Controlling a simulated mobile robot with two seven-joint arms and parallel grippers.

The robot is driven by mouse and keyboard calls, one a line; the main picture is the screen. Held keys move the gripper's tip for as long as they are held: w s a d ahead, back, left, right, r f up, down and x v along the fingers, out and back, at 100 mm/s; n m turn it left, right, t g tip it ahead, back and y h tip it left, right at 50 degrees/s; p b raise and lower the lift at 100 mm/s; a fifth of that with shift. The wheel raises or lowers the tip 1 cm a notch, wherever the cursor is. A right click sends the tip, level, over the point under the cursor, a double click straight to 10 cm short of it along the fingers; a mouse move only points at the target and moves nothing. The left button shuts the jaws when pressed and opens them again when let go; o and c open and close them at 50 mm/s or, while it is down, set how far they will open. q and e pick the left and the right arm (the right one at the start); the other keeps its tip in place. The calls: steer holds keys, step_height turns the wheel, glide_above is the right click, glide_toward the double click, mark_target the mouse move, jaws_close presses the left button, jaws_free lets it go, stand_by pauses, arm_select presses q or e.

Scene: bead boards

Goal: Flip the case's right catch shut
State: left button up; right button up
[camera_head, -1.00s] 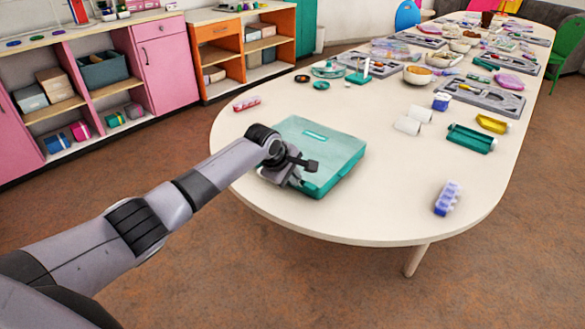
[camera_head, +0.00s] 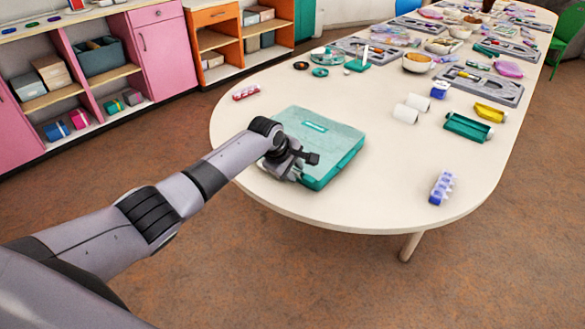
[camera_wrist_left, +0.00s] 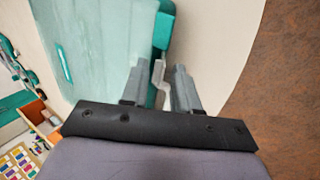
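A teal case (camera_head: 335,140) lies closed-looking on the near end of the table, its lid pale and its sides darker. My left gripper (camera_head: 301,161) is at the case's near edge, partly covering it. In the left wrist view the lid (camera_wrist_left: 88,40) fills the upper left. A darker teal piece (camera_wrist_left: 163,28) at the case's edge lies just beyond the fingers. My left gripper (camera_wrist_left: 160,68) has its fingers apart there. A small pale piece shows between them; I cannot tell whether it is a catch or whether they touch it. My right gripper is not in view.
The white table (camera_head: 400,185) is clear to the right of the case. A small red-and-white box (camera_head: 246,92) lies behind left. Trays and bowls crowd the far end.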

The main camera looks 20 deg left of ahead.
arm_select(q)
steer(key=shift+r, duration=0.15)
steer(key=d+p+v, duration=0.1)
steer(key=v, duration=0.5)
steer(key=shift+s+a+r, duration=0.25)
steer(key=shift+a+r, duration=0.15)
steer(key=shift+a, duration=0.15)
